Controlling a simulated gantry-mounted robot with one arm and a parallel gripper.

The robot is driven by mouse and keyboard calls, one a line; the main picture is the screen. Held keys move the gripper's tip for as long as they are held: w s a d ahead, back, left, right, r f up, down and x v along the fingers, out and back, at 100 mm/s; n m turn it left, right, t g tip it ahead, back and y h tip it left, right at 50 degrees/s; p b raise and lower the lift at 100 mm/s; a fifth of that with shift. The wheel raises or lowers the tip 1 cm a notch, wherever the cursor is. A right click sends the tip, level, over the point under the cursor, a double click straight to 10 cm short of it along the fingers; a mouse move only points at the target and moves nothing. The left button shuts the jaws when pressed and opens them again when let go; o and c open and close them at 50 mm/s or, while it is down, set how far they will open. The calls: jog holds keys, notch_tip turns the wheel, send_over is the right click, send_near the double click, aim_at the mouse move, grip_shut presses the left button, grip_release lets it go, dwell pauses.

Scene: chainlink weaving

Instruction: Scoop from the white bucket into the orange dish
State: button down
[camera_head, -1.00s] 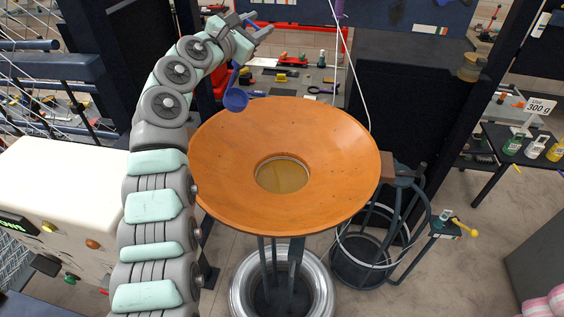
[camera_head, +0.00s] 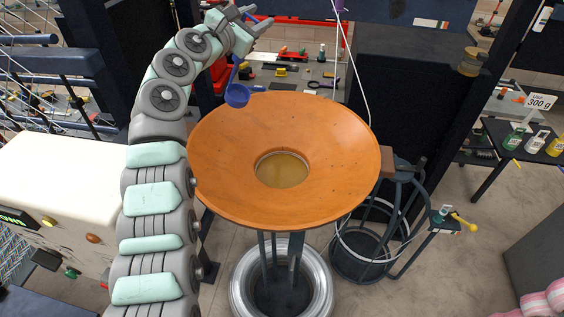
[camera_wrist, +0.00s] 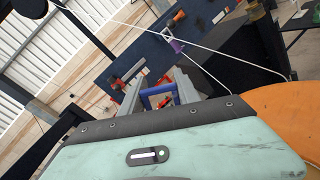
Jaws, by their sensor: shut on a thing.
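The orange dish (camera_head: 335,160) is a wide shallow bowl on a stand in the middle of the head view. Its round centre (camera_head: 283,169) looks yellowish-brown; I cannot tell what that is. My gripper (camera_head: 256,20) is beyond the dish's far left edge and shut on the handle of a blue ladle. The ladle's bowl (camera_head: 237,95) hangs by the far left rim; I cannot tell whether it touches or holds anything. In the wrist view, the fingers (camera_wrist: 163,97) close around a blue handle part (camera_wrist: 158,89), and the dish (camera_wrist: 290,112) shows at right. I see no white bucket.
A cream machine (camera_head: 60,190) stands at left. A silver ring-shaped base (camera_head: 240,285) is below the dish, with a dark round frame (camera_head: 370,250) to its right. A dark post and panel (camera_head: 400,110) stand behind. A white cord (camera_head: 352,70) hangs near the far rim.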

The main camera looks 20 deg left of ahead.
notch_tip(320, 180, up, 7)
dwell(0.8)
jog(key=shift+f, duration=0.1)
jog(key=shift+n+b, duration=2.5)
jog(key=shift+b, duration=0.5)
